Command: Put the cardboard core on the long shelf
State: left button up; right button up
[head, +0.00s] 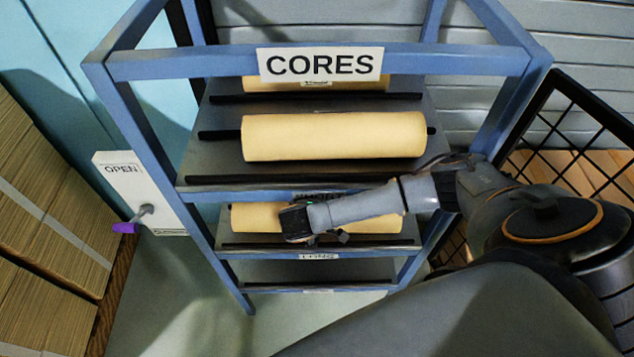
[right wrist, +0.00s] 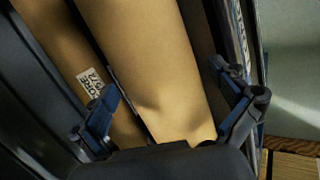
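A tan cardboard core (head: 258,217) lies at the shelf level whose front edge carries a label (head: 318,256) that seems to read LONG. My right gripper (head: 296,224) is in front of and over this core, hiding its middle. In the right wrist view, a core (right wrist: 165,60) runs between the two spread fingers of the gripper (right wrist: 172,108), with a small gap at the right finger. A second core (right wrist: 60,60) with a white printed label lies to its left. My left gripper is not in view.
The blue rack (head: 420,62) bears a CORES sign (head: 320,64). Its upper level holds a front core (head: 333,137) and another behind the sign. The lowest level looks empty. A black mesh panel (head: 570,135) stands right; stacked cardboard (head: 45,215) and a purple-handled crank (head: 125,228) stand left.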

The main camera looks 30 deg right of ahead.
jog(key=shift+r, duration=0.15)
jog(key=shift+s+a+r, duration=0.15)
jog(key=shift+a+r, duration=0.1)
jog(key=shift+s+a+r, duration=0.25)
jog(key=shift+a+r, duration=0.05)
jog(key=shift+r, duration=0.3)
jog(key=s+a+b, duration=0.2)
jog(key=s+a, duration=0.5)
jog(key=a, duration=0.2)
jog(key=shift+s+a+r+b, duration=0.25)
jog(key=shift+s+r+b, duration=0.05)
jog(key=shift+s+b, duration=0.1)
